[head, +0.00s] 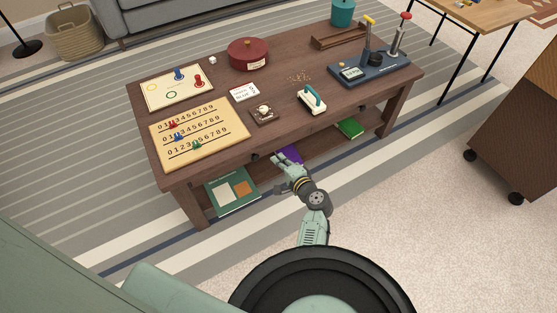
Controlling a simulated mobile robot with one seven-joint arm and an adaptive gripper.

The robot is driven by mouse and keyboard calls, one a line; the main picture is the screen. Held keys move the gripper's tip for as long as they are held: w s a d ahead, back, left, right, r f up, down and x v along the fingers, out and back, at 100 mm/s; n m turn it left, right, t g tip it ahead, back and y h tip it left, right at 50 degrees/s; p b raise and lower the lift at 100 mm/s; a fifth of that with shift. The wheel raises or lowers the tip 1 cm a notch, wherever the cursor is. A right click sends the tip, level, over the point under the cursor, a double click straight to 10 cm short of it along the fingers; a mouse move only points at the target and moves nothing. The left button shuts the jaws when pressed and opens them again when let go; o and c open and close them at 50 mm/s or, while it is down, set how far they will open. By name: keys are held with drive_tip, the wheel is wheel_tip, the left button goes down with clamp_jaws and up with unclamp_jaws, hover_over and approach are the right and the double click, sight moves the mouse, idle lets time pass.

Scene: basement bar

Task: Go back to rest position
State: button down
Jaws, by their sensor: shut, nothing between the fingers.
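My gripper (281,173) is shut and empty. It is in front of the near long edge of the brown wooden table (222,88), below the level of its top as seen in the head view. My arm reaches up to it from the bottom middle of the picture. The lower shelf behind my gripper holds a green folder or book (232,191), a purple item (291,154) and a bright green book (350,128). Part of the shelf is hidden by my gripper.
The tabletop bears a number board (225,115), a card with rings and pegs (165,92), a red round box (248,52), a teal-handled tool (313,99) and a dark blue device (385,73). A wheeled brown cabinet (520,140) stands right. Carpet (430,190) between is clear.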

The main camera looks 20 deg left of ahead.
drive_tip(key=v, duration=0.8)
drive_tip(key=shift+s+d+b, duration=0.15)
drive_tip(key=shift+d+b, duration=0.15)
drive_tip(key=shift+b, duration=0.05)
drive_tip(key=shift+r, duration=0.1)
